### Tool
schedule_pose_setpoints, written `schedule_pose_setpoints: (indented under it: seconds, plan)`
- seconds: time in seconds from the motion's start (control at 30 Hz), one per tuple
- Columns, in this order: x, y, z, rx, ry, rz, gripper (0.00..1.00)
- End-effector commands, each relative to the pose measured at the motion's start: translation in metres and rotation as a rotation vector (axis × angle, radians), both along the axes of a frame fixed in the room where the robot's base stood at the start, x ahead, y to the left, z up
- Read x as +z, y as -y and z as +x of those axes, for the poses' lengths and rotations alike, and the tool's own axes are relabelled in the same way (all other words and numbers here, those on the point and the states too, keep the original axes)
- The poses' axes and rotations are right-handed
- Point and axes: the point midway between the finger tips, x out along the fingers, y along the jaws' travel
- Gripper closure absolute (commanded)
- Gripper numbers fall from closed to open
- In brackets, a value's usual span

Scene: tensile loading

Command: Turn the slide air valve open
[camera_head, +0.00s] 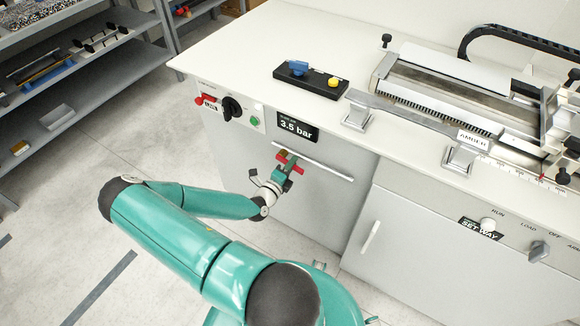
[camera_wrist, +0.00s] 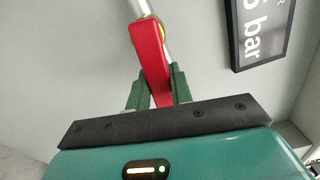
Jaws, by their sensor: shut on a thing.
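The slide air valve has a red lever (camera_wrist: 150,55) mounted on a silver pipe (camera_wrist: 139,9), with a bit of yellow behind it in the wrist view. In the wrist view the lever runs roughly along the pipe, at a small angle to it. In the head view the red lever (camera_head: 284,157) shows on the cabinet front, below the pressure display. My gripper (camera_wrist: 160,88) is shut on the lever's near end, one dark green finger on each side. In the head view my gripper (camera_head: 283,173) partly hides the valve.
The display (camera_head: 297,127) reads 3.5 bar; part of it shows in the wrist view (camera_wrist: 262,35). A black knob (camera_head: 232,107), a red switch (camera_head: 205,100) and a green button (camera_head: 255,121) are left of it. The bench top (camera_head: 240,50) overhangs. A shelf (camera_head: 70,75) stands left.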

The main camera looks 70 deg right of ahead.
Motion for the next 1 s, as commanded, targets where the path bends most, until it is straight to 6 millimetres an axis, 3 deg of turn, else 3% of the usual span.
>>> schedule_pose_setpoints:
  seconds: [0.4,0.9,0.93,1.0]
  plan:
    - [0.0081,-0.0018,-0.0011,0.000,-0.182,0.031,1.00]
    - [0.0090,-0.0018,-0.0013,0.000,-0.202,0.033,1.00]
    - [0.0090,-0.0019,-0.0013,0.000,-0.202,0.033,0.74]
    - [0.0090,-0.0017,-0.0012,0.000,-0.202,0.033,0.61]
